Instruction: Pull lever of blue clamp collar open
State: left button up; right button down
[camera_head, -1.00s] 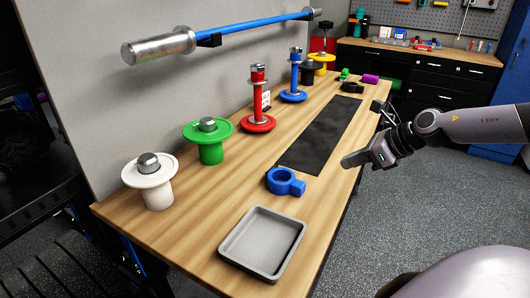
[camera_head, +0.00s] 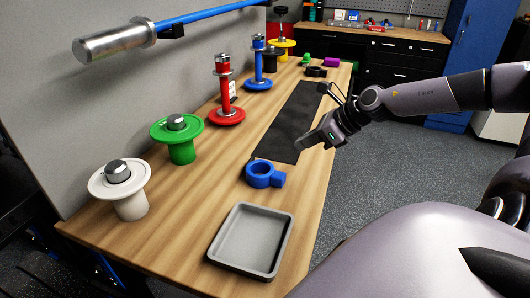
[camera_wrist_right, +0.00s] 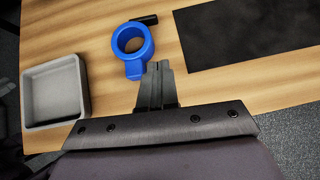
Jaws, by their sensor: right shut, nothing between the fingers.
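The blue clamp collar (camera_head: 258,174) lies on the wooden bench, a ring with a block-like lug pointing right. In the right wrist view the collar (camera_wrist_right: 120,48) shows its round opening, the lug toward my gripper, and a short black piece at its far side, which may be the lever. My right gripper (camera_head: 301,146) is shut and empty, beyond and to the right of the collar in the head view. In the wrist view its fingertips (camera_wrist_right: 158,66) appear just right of the lug; I cannot tell whether they touch. My left gripper is not in view.
A grey tray (camera_head: 211,245) stands at the near bench edge. A black mat (camera_head: 292,115) lies behind the collar. White (camera_head: 130,205), green (camera_head: 182,152), red (camera_head: 226,95) and blue (camera_head: 259,65) stands line the wall side. A blue bar (camera_head: 200,20) is on the wall.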

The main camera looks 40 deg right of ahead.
jog(key=shift+b+x, duration=0.8)
jog(key=shift+x, duration=1.4)
jog(key=shift+b+x, duration=0.35)
jog(key=shift+x, duration=1.85)
jog(key=shift+w+a+f+p, duration=0.1)
jog(key=shift+w+a+p, duration=0.2)
jog(key=shift+w, duration=0.4)
jog(key=shift+w+a+p, duration=0.25)
jog(key=shift+w+a, duration=0.05)
jog(key=shift+w, duration=0.35)
jog(key=shift+w+a+f+p, duration=0.1)
jog(key=shift+w+a+p, duration=0.2)
jog(key=shift+w, duration=0.4)
jog(key=shift+d, duration=0.1)
jog(key=shift+w+b, duration=0.15)
jog(key=shift+b, duration=0.35)
jog(key=shift+n+y, duration=0.3)
jog(key=shift+n, duration=0.1)
jog(key=shift+w+n+b, duration=0.2)
jog(key=shift+n+b, duration=0.1)
jog(key=shift+b, duration=0.3)
